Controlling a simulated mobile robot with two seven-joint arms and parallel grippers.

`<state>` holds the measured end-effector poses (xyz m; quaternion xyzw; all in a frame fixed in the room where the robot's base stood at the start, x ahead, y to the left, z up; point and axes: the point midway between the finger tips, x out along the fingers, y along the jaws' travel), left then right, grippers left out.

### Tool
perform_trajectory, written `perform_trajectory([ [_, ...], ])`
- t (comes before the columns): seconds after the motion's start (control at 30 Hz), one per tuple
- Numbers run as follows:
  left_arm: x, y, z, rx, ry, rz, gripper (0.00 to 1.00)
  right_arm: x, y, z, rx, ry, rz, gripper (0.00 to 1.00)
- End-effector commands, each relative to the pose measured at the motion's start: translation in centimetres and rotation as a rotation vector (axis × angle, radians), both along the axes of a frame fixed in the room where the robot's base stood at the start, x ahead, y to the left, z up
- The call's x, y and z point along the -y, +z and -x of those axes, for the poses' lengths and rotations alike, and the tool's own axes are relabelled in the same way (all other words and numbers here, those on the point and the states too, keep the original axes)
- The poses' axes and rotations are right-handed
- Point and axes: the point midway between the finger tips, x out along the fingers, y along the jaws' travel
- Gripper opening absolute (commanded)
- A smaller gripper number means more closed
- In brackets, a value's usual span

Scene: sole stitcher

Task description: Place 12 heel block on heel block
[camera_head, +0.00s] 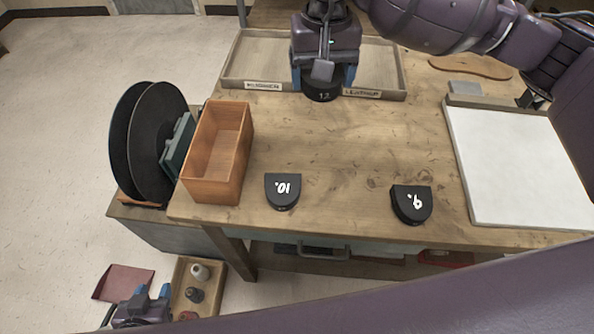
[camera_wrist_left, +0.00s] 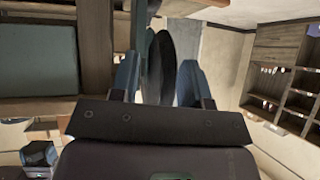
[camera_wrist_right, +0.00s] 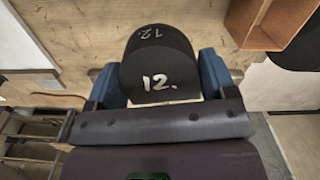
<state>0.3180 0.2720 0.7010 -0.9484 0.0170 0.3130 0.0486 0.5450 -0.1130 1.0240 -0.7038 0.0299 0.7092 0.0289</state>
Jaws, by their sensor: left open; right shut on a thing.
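My right gripper (camera_head: 322,76) is shut on a black heel block marked 12 (camera_head: 323,92), at the front edge of the divided tray. In the right wrist view the block marked 12 (camera_wrist_right: 160,75) sits between the blue fingers (camera_wrist_right: 158,88), with 12 on two of its faces. I cannot tell whether it touches the table. A black heel block marked 10 (camera_head: 282,190) lies at the table's front. Another, with a mark like 9 or 6 (camera_head: 411,203), lies to its right. My left gripper (camera_head: 146,299) is open and empty, low beside the table; its fingers show in the left wrist view (camera_wrist_left: 158,85).
The shallow tray (camera_head: 232,62) at the back has two labels. An orange-brown wooden box (camera_head: 215,192) stands at the left, beside large black discs (camera_head: 150,140). A white board (camera_head: 520,165) lies at the right. The table's middle (camera_head: 335,145) is clear. A small crate (camera_head: 208,270) is below.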

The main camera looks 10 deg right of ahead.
Motion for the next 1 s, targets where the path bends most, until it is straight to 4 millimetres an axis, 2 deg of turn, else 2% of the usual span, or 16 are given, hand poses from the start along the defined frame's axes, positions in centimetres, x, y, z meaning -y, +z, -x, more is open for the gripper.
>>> perform_trajectory([
  [0.17,-0.2,1.5,-0.9,0.022,-0.010,-0.009,0.43,0.3,0.5,0.8,0.008,-0.130,0.001,0.46],
  [0.37,-0.1,1.4,-0.8,0.019,-0.009,-0.007,0.43,0.4,-0.2,0.9,0.005,-0.195,0.001,0.46],
  [0.47,0.1,1.1,-0.8,0.015,-0.006,-0.002,0.43,0.4,-1.9,1.0,0.001,-0.199,0.002,0.46],
  [1.0,0.4,-0.2,-0.3,-0.004,-0.002,0.005,0.43,0.4,-13.4,1.0,0.000,-0.198,0.000,0.46],
])
